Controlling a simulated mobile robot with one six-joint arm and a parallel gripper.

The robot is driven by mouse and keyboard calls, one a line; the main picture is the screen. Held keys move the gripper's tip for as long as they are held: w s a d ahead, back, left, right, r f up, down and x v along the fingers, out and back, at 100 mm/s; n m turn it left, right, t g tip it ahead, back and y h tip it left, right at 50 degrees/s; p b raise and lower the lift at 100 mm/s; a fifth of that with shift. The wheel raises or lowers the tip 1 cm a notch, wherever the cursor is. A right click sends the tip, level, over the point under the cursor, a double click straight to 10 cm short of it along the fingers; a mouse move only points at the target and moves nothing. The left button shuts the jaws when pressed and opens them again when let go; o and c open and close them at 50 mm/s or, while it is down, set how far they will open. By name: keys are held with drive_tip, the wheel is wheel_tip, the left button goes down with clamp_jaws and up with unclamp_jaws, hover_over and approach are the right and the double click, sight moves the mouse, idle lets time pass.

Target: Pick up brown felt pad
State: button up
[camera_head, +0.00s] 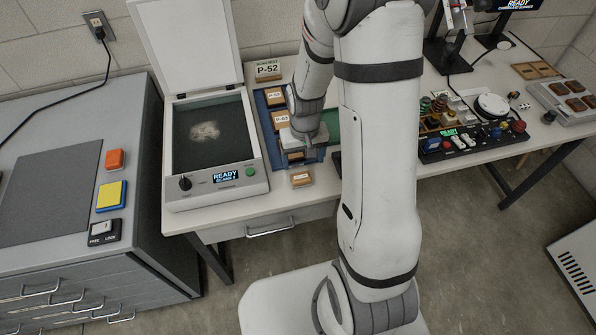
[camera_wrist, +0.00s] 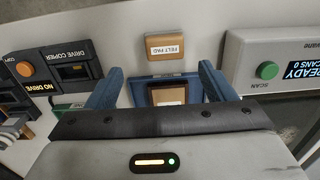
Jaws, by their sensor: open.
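A brown block (camera_wrist: 172,53) with a white label reading FELT PAD lies beyond my fingertips in the wrist view. In the head view it appears as a small brown block (camera_head: 301,179) at the table's front edge. My gripper (camera_wrist: 160,72) is open, its two blue fingers apart. Between them, lower down, is a dark-framed recess with a tan-brown flat piece (camera_wrist: 168,95), partly hidden by the gripper body; I cannot tell if it is the felt pad itself. In the head view my gripper (camera_head: 304,140) is over the front end of a blue tray (camera_head: 264,110), with nothing visibly held.
A scanner (camera_head: 214,196) with its lid raised stands left of the tray. Several labelled brown blocks (camera_head: 275,98) sit in the tray, and a P-52 sign (camera_head: 268,70) is behind it. A drive copier (camera_wrist: 75,65) and a control panel (camera_head: 470,140) also stand on the table.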

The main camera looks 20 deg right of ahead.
sight(301, 176)
drive_tip(key=shift+a+f+p, duration=0.2)
drive_tip(key=shift+f, duration=1.6)
drive_tip(key=shift+a+f+p, duration=0.15)
drive_tip(key=shift+f+p, duration=0.05)
drive_tip(key=shift+f, duration=1.6)
drive_tip(key=shift+c, duration=0.6)
drive_tip(key=c, duration=0.9)
drive_tip(key=shift+r, duration=0.1)
drive_tip(key=shift+c, duration=0.2)
wheel_tip(301, 176, up, 10)
